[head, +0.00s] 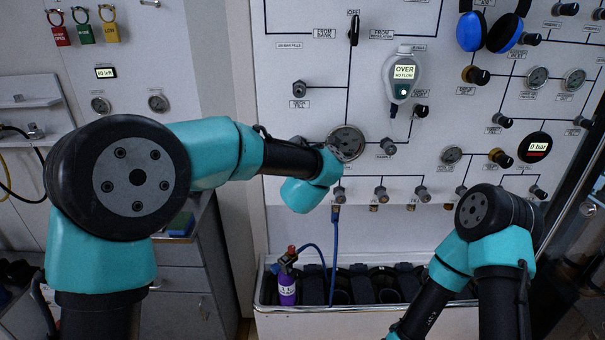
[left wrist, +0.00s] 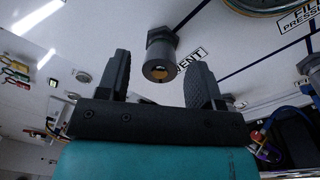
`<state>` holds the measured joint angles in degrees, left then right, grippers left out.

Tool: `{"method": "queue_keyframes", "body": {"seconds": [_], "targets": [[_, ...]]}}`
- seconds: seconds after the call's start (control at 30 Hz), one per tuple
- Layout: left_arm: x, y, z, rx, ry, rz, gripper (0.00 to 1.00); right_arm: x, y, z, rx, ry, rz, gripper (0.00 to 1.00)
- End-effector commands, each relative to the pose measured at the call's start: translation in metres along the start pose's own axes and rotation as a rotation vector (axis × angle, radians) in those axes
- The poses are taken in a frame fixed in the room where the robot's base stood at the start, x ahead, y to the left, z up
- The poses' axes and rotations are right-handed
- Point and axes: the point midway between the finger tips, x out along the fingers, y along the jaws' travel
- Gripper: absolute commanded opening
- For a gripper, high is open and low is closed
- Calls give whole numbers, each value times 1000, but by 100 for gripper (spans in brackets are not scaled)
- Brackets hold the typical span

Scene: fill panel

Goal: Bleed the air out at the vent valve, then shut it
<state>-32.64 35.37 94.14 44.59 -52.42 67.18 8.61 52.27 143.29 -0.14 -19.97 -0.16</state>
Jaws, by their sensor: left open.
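The vent valve (left wrist: 161,56) is a dark grey knob with a brass-coloured centre, beside a label ending in "ENT" in the left wrist view. My left gripper (left wrist: 159,80) is open and empty, with one finger to each side of the knob in the picture. A gap shows between the knob and both fingers. In the head view my left wrist covers the vent valve's area, and the left fingers are hidden. My right arm is at the lower right; its gripper is out of view.
A round gauge (head: 346,143) is close to my left wrist. A display (head: 535,147) reads 0 bar. A hanging meter (head: 403,75) reads OVER, NO FLOW. A purple cylinder (head: 287,290) with a blue hose (head: 334,240) stands in the trough (head: 380,307) below. Several other knobs surround the area.

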Motion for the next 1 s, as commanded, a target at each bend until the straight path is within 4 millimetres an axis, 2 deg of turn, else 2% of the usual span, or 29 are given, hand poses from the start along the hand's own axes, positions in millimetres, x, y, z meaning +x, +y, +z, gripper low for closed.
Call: {"method": "queue_keyframes", "body": {"seconds": [0.7, 0.83, 1.0], "targets": [[-131, 0, 0, 1, -2, -2, 60, 0, 0, 0, 0, 0, 0, 43], [-150, 0, 0, 1, -2, -2, 60, 0, 0, 0, 0, 0, 0, 43], [-162, 0, 0, 0, 0, -1, 60, 0, 0, 0, 0, 0, 0, 43]]}}
